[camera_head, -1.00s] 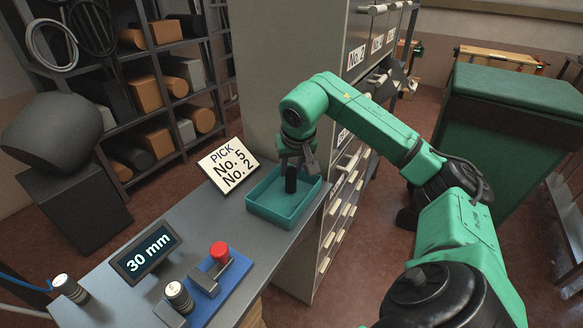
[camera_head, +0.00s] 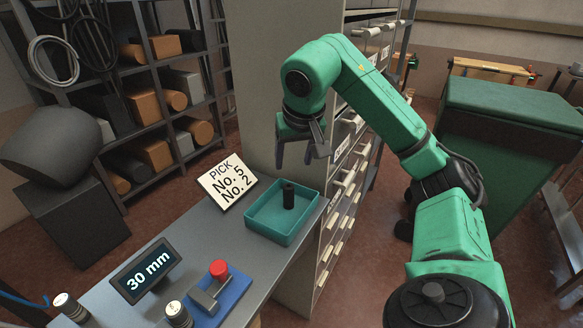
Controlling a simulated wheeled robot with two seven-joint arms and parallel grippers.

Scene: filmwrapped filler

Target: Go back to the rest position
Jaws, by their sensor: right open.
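My right gripper (camera_head: 296,155) is open and empty, raised above the teal tray (camera_head: 262,232). It hangs from the green right arm, in front of the grey drawer cabinet (camera_head: 265,75). A dark cylinder (camera_head: 289,195) stands upright inside the tray, apart from the gripper. The tray rests at the far right end of the grey bench (camera_head: 185,245). My left gripper is not in view.
On the bench are a sign reading PICK No. 5 No. 2 (camera_head: 227,182), a 30 mm display (camera_head: 147,270), a blue fixture with a red knob (camera_head: 219,270) and small labelled cylinders (camera_head: 70,308). A shelf rack (camera_head: 150,95) stands behind left, a green-covered block (camera_head: 510,120) right.

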